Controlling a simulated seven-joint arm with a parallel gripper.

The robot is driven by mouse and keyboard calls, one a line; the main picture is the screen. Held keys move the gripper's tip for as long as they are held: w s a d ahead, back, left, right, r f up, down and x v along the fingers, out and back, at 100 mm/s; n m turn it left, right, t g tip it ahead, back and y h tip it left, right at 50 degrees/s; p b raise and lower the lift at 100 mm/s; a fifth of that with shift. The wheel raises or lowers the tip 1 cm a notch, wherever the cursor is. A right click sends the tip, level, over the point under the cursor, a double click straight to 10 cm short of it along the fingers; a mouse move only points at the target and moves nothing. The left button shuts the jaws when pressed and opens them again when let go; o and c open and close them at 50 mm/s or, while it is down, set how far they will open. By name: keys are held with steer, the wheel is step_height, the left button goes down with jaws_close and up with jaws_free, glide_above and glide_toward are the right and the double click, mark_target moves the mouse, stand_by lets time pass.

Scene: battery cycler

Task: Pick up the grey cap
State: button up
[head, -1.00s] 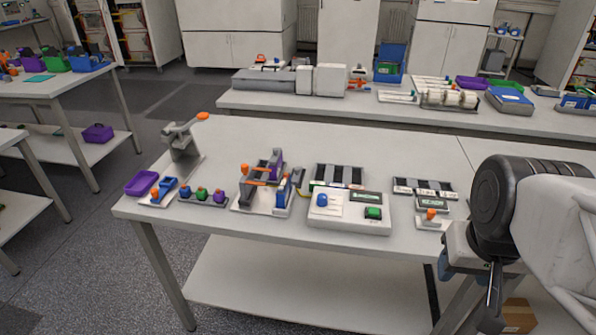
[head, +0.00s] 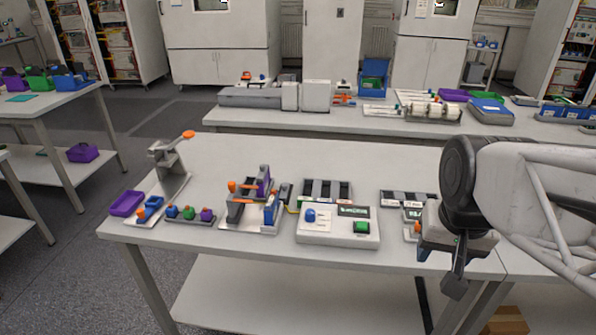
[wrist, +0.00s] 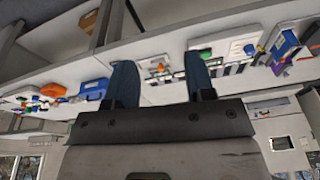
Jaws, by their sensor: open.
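I cannot make out a grey cap for certain in either view. A small grey rack (head: 190,219) near the table's left front edge holds a blue cap (head: 172,211), a green cap (head: 188,212) and a purple cap (head: 207,214). My gripper (head: 454,284) hangs at the right, by the table's front edge, far from the rack. In the wrist view my gripper (wrist: 158,64) shows two blue-grey fingers spread apart with nothing between them. The bench and its devices appear tilted beyond the fingers.
A purple tray (head: 127,204) and a grey lever press (head: 172,160) stand at the left. A fixture with orange handles (head: 250,205) and a white device with blue and green buttons (head: 338,228) stand mid-table. The table's back strip (head: 300,155) is clear.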

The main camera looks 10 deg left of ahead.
steer(key=w+a+r+m, duration=0.1)
steer(key=w+a+m, duration=0.15)
steer(key=w, duration=0.45)
steer(key=w+a+r+m, duration=0.1)
steer(key=w+a, duration=0.2)
steer(key=w, duration=0.4)
steer(key=m+g, duration=0.2)
steer(key=m, duration=0.8)
glide_above(283, 185)
steer(key=d, duration=0.1)
steer(key=f, duration=1.6)
steer(key=shift+s+f, duration=0.25)
steer(key=shift+s, duration=0.05)
steer(key=shift+w+a+f, duration=0.25)
steer(key=shift+a+f, duration=0.15)
steer(key=shift+a, duration=0.1)
steer(key=shift+f, duration=0.1)
steer(key=shift+f, duration=1.2)
steer(key=shift+f, duration=0.1)
